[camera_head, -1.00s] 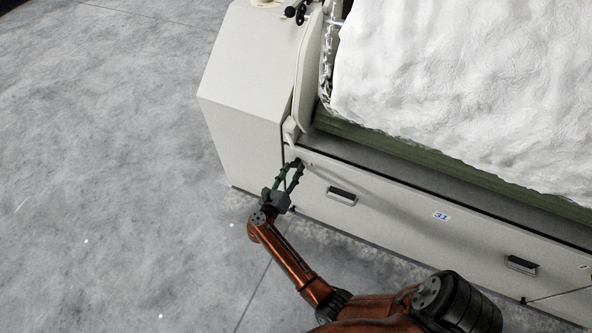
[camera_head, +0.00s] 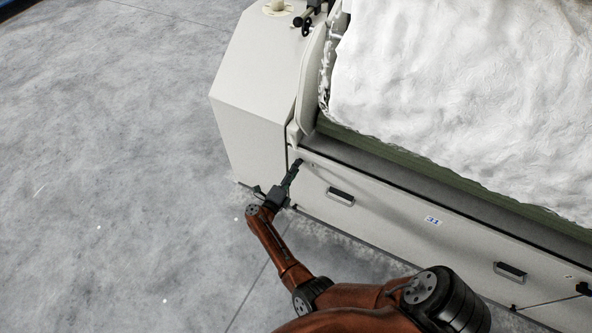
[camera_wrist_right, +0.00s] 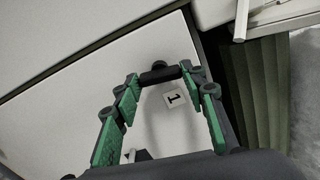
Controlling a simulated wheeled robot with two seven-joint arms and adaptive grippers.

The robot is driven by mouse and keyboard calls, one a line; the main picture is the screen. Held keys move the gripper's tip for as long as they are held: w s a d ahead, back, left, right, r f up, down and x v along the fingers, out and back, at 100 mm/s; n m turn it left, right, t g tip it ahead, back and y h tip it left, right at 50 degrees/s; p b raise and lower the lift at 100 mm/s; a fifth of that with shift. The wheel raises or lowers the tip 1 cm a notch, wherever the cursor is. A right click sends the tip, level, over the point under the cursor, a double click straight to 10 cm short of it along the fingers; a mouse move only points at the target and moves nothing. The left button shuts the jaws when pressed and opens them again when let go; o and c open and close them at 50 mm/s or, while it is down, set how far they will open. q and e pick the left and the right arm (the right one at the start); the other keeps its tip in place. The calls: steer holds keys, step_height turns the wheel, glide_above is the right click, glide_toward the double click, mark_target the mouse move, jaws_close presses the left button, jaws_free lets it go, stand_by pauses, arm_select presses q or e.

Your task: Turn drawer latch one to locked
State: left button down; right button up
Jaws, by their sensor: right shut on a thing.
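Drawer latch one is a small black bar (camera_wrist_right: 159,75) on the pale drawer front (camera_head: 390,215), at its upper left end in the head view. A tag with a 1 (camera_wrist_right: 174,98) sits beside it. My right gripper (camera_head: 297,166) reaches the latch, its fingers seen nearly edge-on there. In the right wrist view, its green-padded fingers (camera_wrist_right: 160,79) are shut on the latch bar, one tip at each end. In the head view the fingertips hide most of the latch. My left gripper is not in view.
The drawer front has two dark handles, one near (camera_head: 341,196) and one farther right (camera_head: 510,271), and a 31 label (camera_head: 433,221). White fibre (camera_head: 450,95) lies above. A pale machine housing (camera_head: 250,115) stands left of the gripper. Grey floor (camera_head: 110,150) is open at left.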

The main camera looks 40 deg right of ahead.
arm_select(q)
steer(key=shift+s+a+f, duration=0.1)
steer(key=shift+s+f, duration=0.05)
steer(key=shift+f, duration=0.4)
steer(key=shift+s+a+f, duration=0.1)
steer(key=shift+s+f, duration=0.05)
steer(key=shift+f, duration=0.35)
arm_select(e)
steer(key=shift+n, duration=1)
steer(key=o, duration=1.2)
steer(key=shift+c, duration=0.2)
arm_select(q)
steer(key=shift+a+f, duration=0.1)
